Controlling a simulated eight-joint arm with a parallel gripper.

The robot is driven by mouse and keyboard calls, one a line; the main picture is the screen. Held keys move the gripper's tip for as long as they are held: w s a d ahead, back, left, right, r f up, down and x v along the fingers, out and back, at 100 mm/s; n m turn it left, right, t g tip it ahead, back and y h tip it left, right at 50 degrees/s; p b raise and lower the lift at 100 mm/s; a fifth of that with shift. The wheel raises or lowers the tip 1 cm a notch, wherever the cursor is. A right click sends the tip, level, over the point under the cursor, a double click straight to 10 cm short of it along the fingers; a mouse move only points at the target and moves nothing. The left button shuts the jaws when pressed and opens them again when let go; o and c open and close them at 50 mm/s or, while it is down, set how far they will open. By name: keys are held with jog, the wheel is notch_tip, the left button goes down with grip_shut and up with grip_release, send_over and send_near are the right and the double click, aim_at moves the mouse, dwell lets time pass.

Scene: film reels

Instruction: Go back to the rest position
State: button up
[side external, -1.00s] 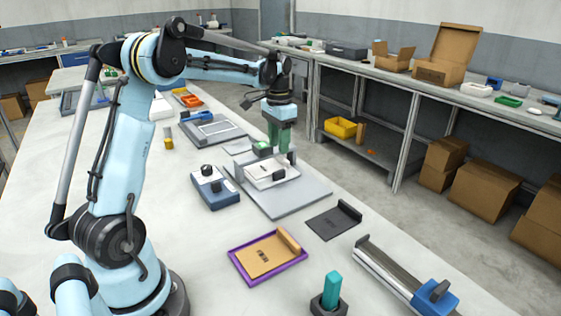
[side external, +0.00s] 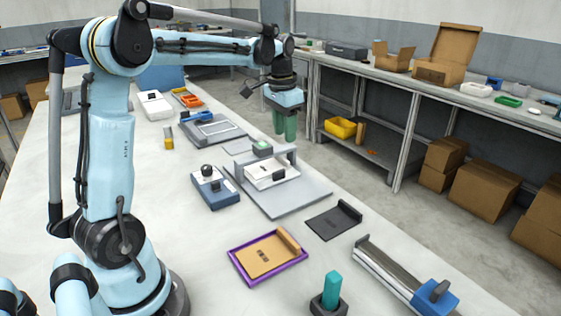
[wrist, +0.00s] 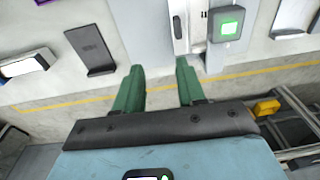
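My gripper (side external: 285,126) hangs above the far edge of the bench in the side external view, its green fingers pointing down. In the wrist view its two fingers (wrist: 158,88) stand apart with nothing between them. It is raised clear of the grey base plate (side external: 305,199), which carries a white block under a grey frame (side external: 271,172). A green-lit button box (side external: 262,149) stands by that frame and also shows in the wrist view (wrist: 228,28).
A blue box with a black knob (side external: 214,187), a purple tray (side external: 240,270), a dark pad (side external: 333,222) and a blue-ended rail (side external: 390,272) lie on the bench. A teal peg (side external: 332,288) stands in front. A yellow bin (side external: 341,127) sits on the lower shelf opposite.

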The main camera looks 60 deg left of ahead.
jog(key=s+d+f+t, duration=0.1)
jog(key=s+d+t, duration=0.2)
jog(key=s+d, duration=0.3)
jog(key=s+d+f+t, duration=0.2)
jog(key=s+d, duration=0.4)
jog(key=d, duration=0.5)
jog(key=shift+s+f+t, duration=0.15)
jog(key=shift+s+t, duration=0.15)
jog(key=shift+t, duration=0.2)
